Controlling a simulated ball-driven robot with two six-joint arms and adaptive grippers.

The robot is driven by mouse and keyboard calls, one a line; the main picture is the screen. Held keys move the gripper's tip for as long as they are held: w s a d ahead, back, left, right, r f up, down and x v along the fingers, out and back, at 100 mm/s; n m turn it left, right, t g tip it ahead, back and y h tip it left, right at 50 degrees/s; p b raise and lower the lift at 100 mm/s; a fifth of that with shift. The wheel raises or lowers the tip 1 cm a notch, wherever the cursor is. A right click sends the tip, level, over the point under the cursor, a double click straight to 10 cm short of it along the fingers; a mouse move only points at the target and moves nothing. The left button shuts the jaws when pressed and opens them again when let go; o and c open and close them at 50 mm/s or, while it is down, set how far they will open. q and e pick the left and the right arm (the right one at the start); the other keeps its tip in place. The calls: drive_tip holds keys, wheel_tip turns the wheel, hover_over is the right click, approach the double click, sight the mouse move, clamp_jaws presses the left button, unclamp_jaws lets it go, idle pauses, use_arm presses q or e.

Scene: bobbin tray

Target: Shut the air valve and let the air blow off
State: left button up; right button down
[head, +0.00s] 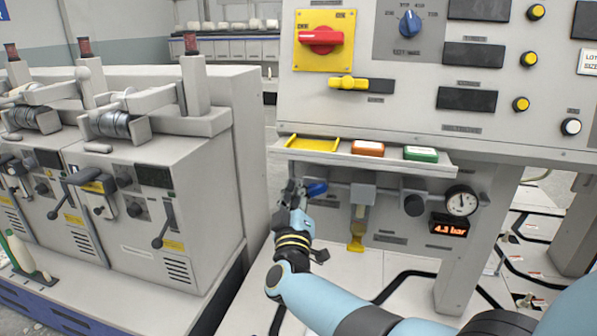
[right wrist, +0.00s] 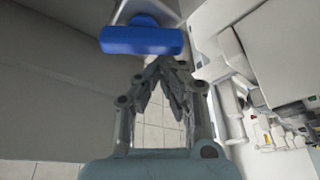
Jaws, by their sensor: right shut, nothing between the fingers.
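The air valve's blue handle (head: 316,189) sits at the left end of the air line under the panel's shelf and lies roughly along the line. In the right wrist view the blue handle (right wrist: 143,41) lies crosswise just beyond the fingertips. My right gripper (head: 291,190) is just left of the handle, shut and empty. In the right wrist view its fingertips (right wrist: 160,64) meet close to the handle; I cannot tell whether they touch it. The round gauge (head: 461,201) is at the right, above a display (head: 449,228) reading 4.3 bar. My left gripper is not in view.
A shelf (head: 350,152) with a yellow tray (head: 313,143), an orange box and a green box juts out above the air line. A yellow-bottomed filter bowl (head: 356,237) hangs right of the valve. A grey machine (head: 150,190) stands at the left.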

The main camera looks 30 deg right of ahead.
wheel_tip(320, 180, down, 3)
drive_tip(key=n+y+p, duration=0.1)
drive_tip(key=n+p, duration=0.2)
drive_tip(key=n, duration=0.2)
drive_tip(key=n+y+p, duration=0.2)
drive_tip(key=n+p, duration=0.2)
drive_tip(key=shift+r+n+g, duration=0.1)
drive_tip(key=shift+n+g, duration=0.3)
idle(0.4)
